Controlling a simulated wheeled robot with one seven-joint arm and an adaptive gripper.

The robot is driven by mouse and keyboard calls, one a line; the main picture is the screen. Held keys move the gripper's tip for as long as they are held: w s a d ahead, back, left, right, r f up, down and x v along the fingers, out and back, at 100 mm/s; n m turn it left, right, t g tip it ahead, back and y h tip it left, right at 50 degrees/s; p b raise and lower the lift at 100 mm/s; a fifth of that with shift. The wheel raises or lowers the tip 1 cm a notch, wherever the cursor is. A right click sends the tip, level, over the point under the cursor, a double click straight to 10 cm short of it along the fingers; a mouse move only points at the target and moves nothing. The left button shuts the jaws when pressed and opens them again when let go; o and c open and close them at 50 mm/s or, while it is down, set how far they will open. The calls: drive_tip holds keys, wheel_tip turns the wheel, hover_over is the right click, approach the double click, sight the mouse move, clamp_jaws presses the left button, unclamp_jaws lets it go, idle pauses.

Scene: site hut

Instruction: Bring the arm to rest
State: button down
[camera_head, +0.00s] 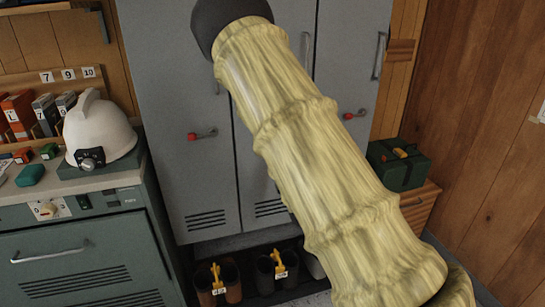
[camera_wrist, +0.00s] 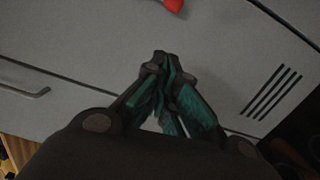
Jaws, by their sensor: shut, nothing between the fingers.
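My gripper (camera_wrist: 162,62) shows in the wrist view with its dark fingers and teal pads drawn together at the tips, nothing between them. It faces a grey locker door with vent slots. In the head view my arm, in a pale yellowish sleeve, rises across the middle and right of the picture, in front of the grey lockers (camera_head: 170,110). Its dark end is at the top; the fingers are hidden there.
A white helmet (camera_head: 97,128) sits on the grey cabinet (camera_head: 75,245) at left, near binders (camera_head: 18,113). A red locker handle (camera_head: 202,134) faces me. A green box (camera_head: 399,164) stands on a wooden drawer unit (camera_head: 420,205) at right. Boots (camera_head: 228,280) stand below the lockers.

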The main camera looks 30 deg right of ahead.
drive_tip(key=s+a+f+m+g+y+p, duration=0.1)
drive_tip(key=s+a+f+m+g+p, duration=0.3)
drive_tip(key=s+f, duration=0.55)
drive_tip(key=s+a+f+m+g+y+p, duration=0.2)
drive_tip(key=s+a+f+m+g, duration=0.3)
drive_tip(key=f, duration=0.7)
drive_tip(key=s+a+f+m+g+y+p, duration=0.1)
drive_tip(key=s+a, duration=0.3)
drive_tip(key=s, duration=0.5)
drive_tip(key=s+a+f+m+g+y+p, duration=0.1)
drive_tip(key=s+a+f+m+g+p, duration=0.1)
drive_tip(key=s, duration=0.8)
drive_tip(key=s+a+f+m+g+p, duration=0.1)
drive_tip(key=s+a+f+m+g, duration=0.2)
drive_tip(key=s, duration=0.7)
drive_tip(key=a+f+g, duration=0.2)
drive_tip(key=a, duration=0.2)
drive_tip(key=shift+a+m+y, duration=0.3)
drive_tip(key=shift+m+y, duration=0.1)
drive_tip(key=c, duration=2.2)
unclamp_jaws()
drive_tip(key=shift+w, duration=0.1)
